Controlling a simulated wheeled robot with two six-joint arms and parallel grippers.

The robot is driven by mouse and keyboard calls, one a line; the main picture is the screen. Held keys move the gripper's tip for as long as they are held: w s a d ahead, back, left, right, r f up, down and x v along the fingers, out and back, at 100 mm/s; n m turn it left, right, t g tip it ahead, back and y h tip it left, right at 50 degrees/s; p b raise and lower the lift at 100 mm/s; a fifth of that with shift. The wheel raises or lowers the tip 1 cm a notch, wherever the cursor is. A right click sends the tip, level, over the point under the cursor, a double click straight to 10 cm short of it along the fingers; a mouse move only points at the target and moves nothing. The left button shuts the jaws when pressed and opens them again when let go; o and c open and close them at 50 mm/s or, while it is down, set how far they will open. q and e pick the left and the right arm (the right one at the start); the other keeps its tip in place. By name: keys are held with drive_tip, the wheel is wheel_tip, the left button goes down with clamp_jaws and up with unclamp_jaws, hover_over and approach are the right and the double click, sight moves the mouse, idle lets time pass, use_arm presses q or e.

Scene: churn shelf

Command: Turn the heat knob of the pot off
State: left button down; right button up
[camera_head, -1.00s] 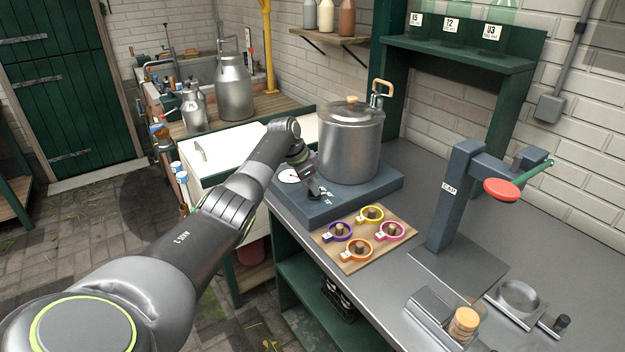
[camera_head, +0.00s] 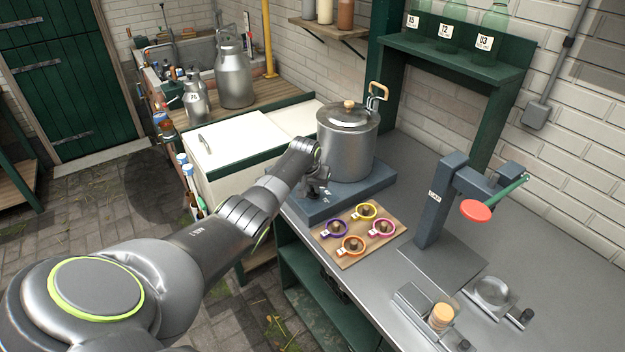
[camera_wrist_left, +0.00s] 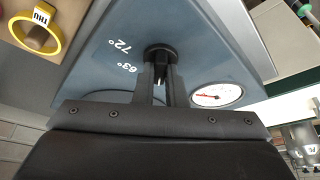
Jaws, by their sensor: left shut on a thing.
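The silver pot (camera_head: 347,142) with a wooden lid knob stands on a blue-grey heater base (camera_head: 345,202). In the left wrist view the base top (camera_wrist_left: 215,50) carries 63° and 72° marks, a round black heat knob (camera_wrist_left: 160,52) and a white dial with a red needle (camera_wrist_left: 216,95). My left gripper (camera_wrist_left: 158,88) is shut on the knob, with one finger on each side of it. In the head view my left gripper (camera_head: 318,188) is at the front of the base and the arm hides the dial. My right gripper is not in view.
A wooden board (camera_head: 358,236) with several coloured rings lies right in front of the base. A grey press stand (camera_head: 437,205) with a red disc is farther right. A white-topped cabinet (camera_head: 235,142) adjoins on the left.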

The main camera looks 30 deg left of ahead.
use_arm(q)
drive_tip(key=n+y, duration=0.1)
drive_tip(key=n, duration=0.1)
drive_tip(key=shift+n, duration=0.4)
drive_tip(key=shift+w+d+n+g+y, duration=0.1)
drive_tip(key=shift+n+g+y, duration=0.35)
drive_tip(key=shift+n, duration=0.95)
drive_tip(key=c, duration=1.5)
unclamp_jaws()
drive_tip(key=shift+r, duration=0.1)
drive_tip(key=shift+p+v, duration=0.5)
drive_tip(key=shift+v, duration=0.4)
drive_tip(key=b+v, duration=0.1)
drive_tip(key=v, duration=1.4)
drive_tip(key=shift+d+r+b, duration=0.2)
drive_tip(key=shift+r+b, duration=0.05)
drive_tip(key=shift+b, duration=0.1)
